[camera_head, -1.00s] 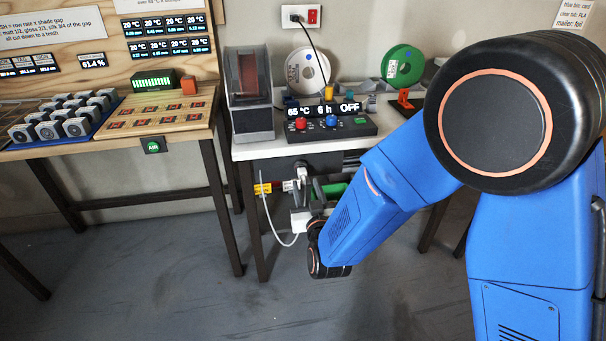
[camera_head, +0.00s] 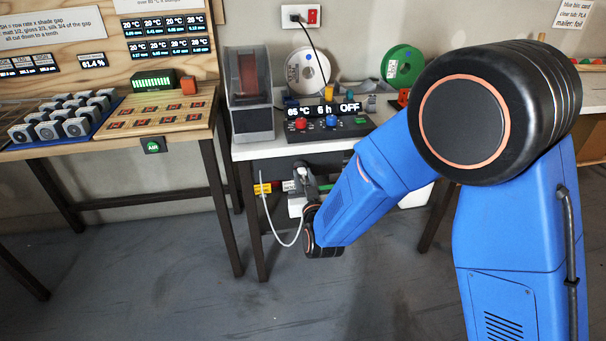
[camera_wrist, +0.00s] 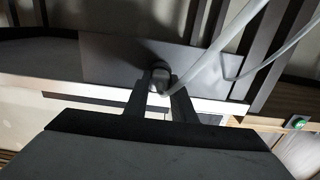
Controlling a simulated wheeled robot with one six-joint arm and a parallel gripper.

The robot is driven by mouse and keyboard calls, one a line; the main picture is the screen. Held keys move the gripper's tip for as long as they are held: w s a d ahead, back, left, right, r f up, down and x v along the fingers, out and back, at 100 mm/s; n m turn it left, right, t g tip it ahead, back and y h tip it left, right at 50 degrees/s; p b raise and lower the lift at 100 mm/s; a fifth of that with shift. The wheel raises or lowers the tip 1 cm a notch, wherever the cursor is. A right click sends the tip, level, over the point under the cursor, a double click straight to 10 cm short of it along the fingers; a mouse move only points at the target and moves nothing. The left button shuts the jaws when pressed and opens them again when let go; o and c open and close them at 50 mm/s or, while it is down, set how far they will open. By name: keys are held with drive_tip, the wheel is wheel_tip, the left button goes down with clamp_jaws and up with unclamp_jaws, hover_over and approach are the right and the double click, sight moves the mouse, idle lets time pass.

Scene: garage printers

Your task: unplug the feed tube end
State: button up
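The feed tube (camera_head: 270,219) is a thin white tube. In the head view it hangs in a loop under the right table, beside my wrist. In the wrist view the tube (camera_wrist: 206,62) runs from the upper right down to a small pale round end piece (camera_wrist: 159,80). My gripper (camera_wrist: 161,84) has one dark finger on each side of this end piece, with the tips close to it. I cannot tell whether they press on it. In the head view my gripper (camera_head: 305,178) is under the table edge, partly hidden by my wrist. The socket is not clearly visible.
The right table (camera_head: 290,147) stands above my gripper and carries a control box (camera_head: 327,126), a clear-fronted cabinet (camera_head: 249,94) and spools. A table leg (camera_head: 248,215) stands left of the tube. The floor in front is clear.

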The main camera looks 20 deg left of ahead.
clamp_jaws()
drive_tip(key=shift+s+d, duration=0.1)
drive_tip(key=shift+s, duration=0.05)
drive_tip(key=shift+v, duration=2.45)
